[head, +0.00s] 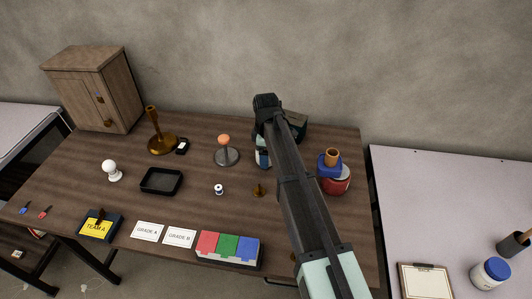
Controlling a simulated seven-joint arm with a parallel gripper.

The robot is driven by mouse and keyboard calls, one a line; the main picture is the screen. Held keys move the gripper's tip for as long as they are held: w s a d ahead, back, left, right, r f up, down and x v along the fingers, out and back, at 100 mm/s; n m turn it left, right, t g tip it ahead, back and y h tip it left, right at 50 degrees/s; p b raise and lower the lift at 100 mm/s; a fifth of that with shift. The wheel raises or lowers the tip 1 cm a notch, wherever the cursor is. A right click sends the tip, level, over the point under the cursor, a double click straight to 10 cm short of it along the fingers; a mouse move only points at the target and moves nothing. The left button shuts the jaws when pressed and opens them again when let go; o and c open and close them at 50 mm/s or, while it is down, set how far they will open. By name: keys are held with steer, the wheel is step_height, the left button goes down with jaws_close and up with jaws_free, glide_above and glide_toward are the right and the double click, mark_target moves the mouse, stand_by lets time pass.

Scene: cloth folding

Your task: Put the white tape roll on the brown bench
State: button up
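A small white roll with a dark centre (219,189), which looks like the tape roll, stands on the brown wooden bench top (205,207) near its middle. My arm reaches in from the lower right and passes over the right part of the bench. The roll is left of the arm and clear of it. The dark far end of my arm (266,104) is above the back of the bench. My gripper's fingers cannot be made out, so whether they are open or hold anything is hidden.
A black tray (161,181), white knob (112,170) and orange-topped stand (226,150) surround the roll. Coloured blocks (228,248) and cards line the front. A red jar (336,181) is right of my arm. A pale table (440,205) stands at right. Another small white item (18,254) is low at left.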

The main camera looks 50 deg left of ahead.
steer(key=o, duration=1)
step_height(320, 180, up, 12)
steer(key=shift+r, duration=0.1)
stand_by(0.5)
